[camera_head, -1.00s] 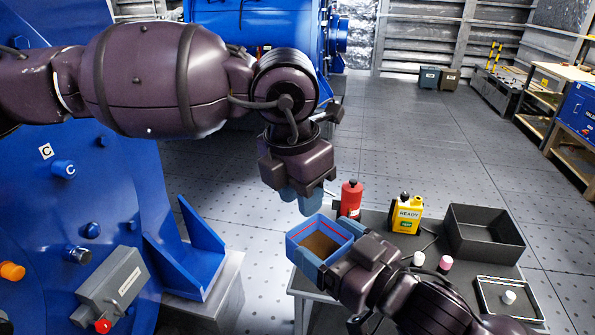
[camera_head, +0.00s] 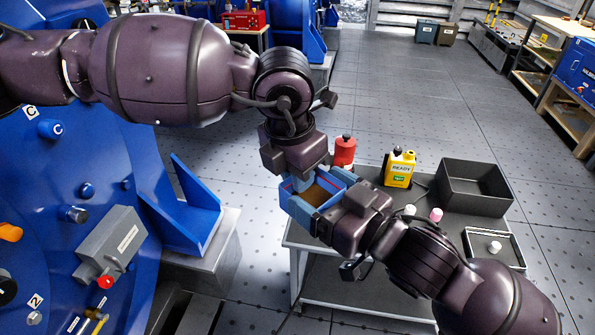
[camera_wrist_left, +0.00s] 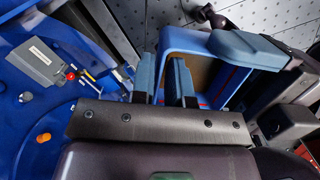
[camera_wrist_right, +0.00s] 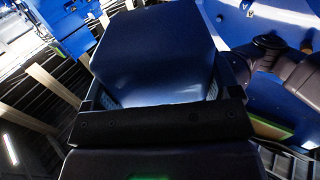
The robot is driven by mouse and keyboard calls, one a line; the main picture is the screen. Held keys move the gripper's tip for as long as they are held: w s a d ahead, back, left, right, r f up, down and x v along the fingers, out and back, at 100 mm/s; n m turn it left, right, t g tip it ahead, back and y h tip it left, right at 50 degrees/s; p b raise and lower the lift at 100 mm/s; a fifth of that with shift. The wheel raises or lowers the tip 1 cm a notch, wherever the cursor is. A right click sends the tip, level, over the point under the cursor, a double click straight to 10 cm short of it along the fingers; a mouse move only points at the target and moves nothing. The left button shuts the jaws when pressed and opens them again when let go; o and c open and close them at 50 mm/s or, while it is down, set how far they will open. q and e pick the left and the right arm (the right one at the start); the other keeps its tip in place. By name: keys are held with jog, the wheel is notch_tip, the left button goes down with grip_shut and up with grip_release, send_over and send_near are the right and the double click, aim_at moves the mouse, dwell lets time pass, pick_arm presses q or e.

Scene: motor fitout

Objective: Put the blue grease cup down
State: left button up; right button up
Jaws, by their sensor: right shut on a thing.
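The blue grease cup (camera_head: 296,208) is an open square box with a red line inside and brown grease in it. My right gripper (camera_head: 325,207) is shut on it and holds it near the table's left edge; its blue wall fills the right wrist view (camera_wrist_right: 155,55).
The grey table (camera_head: 350,287) holds a red bottle (camera_head: 344,152), a yellow can (camera_head: 399,170), an empty dark bin (camera_head: 474,188) and a shallow tray (camera_head: 494,247) with a white cap. A blue motor housing with a grey box (camera_head: 110,246) stands at left.

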jog(key=o, duration=0.8)
jog(key=shift+f, duration=0.35)
jog(key=s+d+f+m+h, duration=0.1)
jog(key=d+f+m+h, duration=0.2)
jog(key=f, duration=0.6)
jog(key=s+d+f+m+h, duration=0.25)
jog(key=d+f, duration=0.35)
jog(key=f, duration=0.3)
jog(key=s+d+f+g+h, duration=0.1)
jog(key=s+d+f+h, duration=0.1)
jog(key=s+d+f, duration=0.2)
jog(key=s+d+f+m+g+h, duration=0.1)
jog(key=s+d+f+h, duration=0.1)
jog(key=s+d+f, duration=0.1)
jog(key=s+d+f+h, duration=0.2)
jog(key=s+d+f, duration=0.2)
jog(key=f, duration=0.3)
jog(key=shift+s+d+f+g, duration=0.3)
jog(key=shift+s+d+g, duration=0.05)
jog(key=shift+d+g, duration=0.05)
